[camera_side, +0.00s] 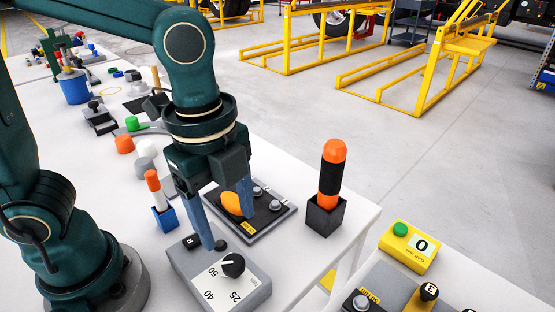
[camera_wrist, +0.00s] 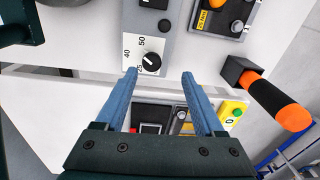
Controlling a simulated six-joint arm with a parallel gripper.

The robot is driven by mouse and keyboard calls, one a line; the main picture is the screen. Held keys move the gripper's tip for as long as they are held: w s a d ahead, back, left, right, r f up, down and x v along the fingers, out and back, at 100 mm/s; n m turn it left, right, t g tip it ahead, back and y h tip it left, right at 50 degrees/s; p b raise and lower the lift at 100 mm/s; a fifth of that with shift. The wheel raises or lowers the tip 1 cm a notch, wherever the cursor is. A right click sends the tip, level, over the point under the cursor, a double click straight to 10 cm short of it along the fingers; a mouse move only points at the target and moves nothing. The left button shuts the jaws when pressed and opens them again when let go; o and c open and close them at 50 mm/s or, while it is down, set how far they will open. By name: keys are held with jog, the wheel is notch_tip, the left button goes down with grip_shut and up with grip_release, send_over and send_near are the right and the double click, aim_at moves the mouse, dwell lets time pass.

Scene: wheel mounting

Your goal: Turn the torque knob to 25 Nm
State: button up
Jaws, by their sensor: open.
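The torque knob (camera_side: 234,265) is a black round knob on a grey box (camera_side: 257,290) with a white dial plate marked 25, 40 and 50. It also shows in the wrist view (camera_wrist: 153,60), where 25, 40 and 50 are printed around its left side. I cannot tell for certain which number its pale pointer line meets. My gripper (camera_side: 229,230) has two blue fingers pointing down, spread apart and empty. They are above the box area, beside the knob and not around it. In the wrist view my gripper (camera_wrist: 159,73) shows a wide gap between its fingertips.
A dark panel (camera_side: 262,222) with an orange part and grey knobs lies behind the box. An orange-and-black handle (camera_side: 333,170) stands in a black holder to the right. A small blue holder (camera_side: 165,217) with an orange-capped stick is left. A yellow button box (camera_side: 408,247) is farther right.

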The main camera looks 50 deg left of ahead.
aim_at(233, 262)
jog(key=shift+s+d+f+m+g, duration=0.35)
jog(key=shift+d+f, duration=0.2)
jog(key=shift+f, duration=0.15)
jog(key=shift+s+f, duration=0.1)
jog(key=shift+f, duration=2.4)
grip_shut()
